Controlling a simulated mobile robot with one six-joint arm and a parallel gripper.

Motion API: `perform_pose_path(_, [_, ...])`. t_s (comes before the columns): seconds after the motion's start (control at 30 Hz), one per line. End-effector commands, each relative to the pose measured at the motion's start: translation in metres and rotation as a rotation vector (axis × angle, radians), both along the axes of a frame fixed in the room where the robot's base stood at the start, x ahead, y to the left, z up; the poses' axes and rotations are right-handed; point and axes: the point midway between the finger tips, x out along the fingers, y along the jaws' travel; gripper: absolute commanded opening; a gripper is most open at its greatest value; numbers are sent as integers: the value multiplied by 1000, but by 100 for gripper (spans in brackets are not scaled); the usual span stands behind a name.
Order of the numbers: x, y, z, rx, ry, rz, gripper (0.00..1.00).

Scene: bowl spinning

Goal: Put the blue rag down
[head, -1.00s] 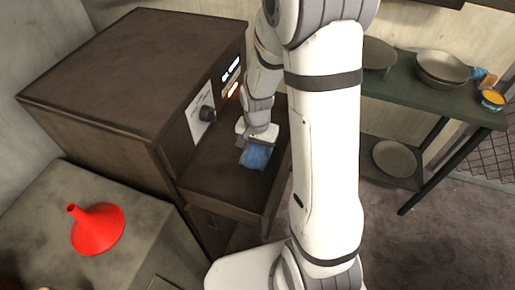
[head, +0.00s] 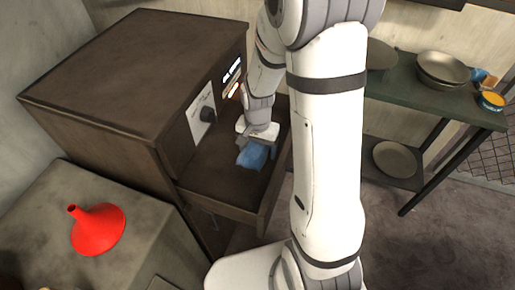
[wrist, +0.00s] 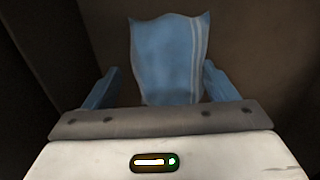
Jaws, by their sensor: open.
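The blue rag (head: 252,155) lies on the brown shelf-like surface (head: 222,188) at the front of the dark machine. My gripper (head: 248,143) is right at the rag, pointing down at it. In the wrist view the rag (wrist: 170,58) stands out between the two fingers, with pale stripes on its right side. My gripper (wrist: 155,88) is open, with a finger on either side of the rag and gaps beside it. The rag's lower end is hidden behind the gripper body. I cannot tell whether a finger still touches it.
The dark machine (head: 120,70) with a knob (head: 207,114) stands at the left of my arm. A red funnel (head: 98,230) sits on a grey block in front. A green table (head: 400,92) with pans stands at the right. The floor between is clear.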

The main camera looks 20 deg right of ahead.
Motion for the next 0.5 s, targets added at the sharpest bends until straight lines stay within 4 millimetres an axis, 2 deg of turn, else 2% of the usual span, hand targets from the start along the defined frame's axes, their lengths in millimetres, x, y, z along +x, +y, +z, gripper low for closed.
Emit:
perform_pose_path(0.3, [1, 0, 70, 0, -7, -1, 79])
perform_pose_path(0.5, [1, 0, 101, 0, -4, -1, 79])
